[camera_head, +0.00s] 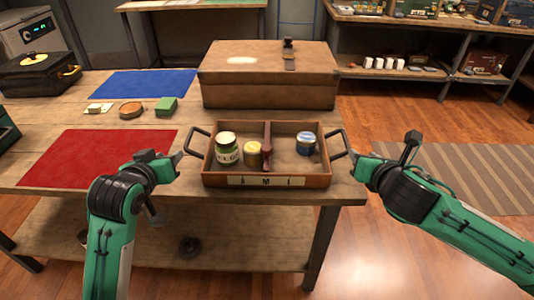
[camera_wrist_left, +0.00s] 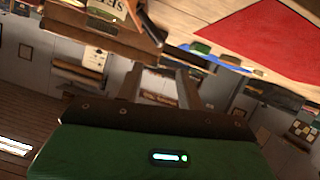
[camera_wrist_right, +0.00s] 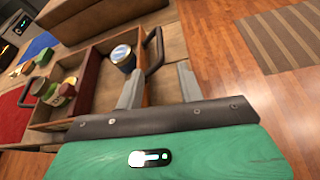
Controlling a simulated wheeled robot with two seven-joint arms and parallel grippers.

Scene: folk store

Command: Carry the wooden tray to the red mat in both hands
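The wooden tray (camera_head: 290,182) sits on the table near its front right edge, with a dark loop handle at each end. It holds a green jar (camera_head: 227,149), a yellow jar (camera_head: 253,155) and a blue-labelled can (camera_head: 306,144), split by a reddish divider (camera_head: 267,150). The red mat (camera_head: 97,158) lies flat and empty to the left. My left gripper (camera_head: 182,155) is open beside the left handle (camera_head: 197,142); its fingers show apart and empty in the left wrist view (camera_wrist_left: 158,82). My right gripper (camera_wrist_right: 158,80) is open, its fingertips just short of the right handle (camera_wrist_right: 154,50).
A large wooden case (camera_head: 268,90) stands right behind the tray. A black case (camera_head: 38,76) stands far left.

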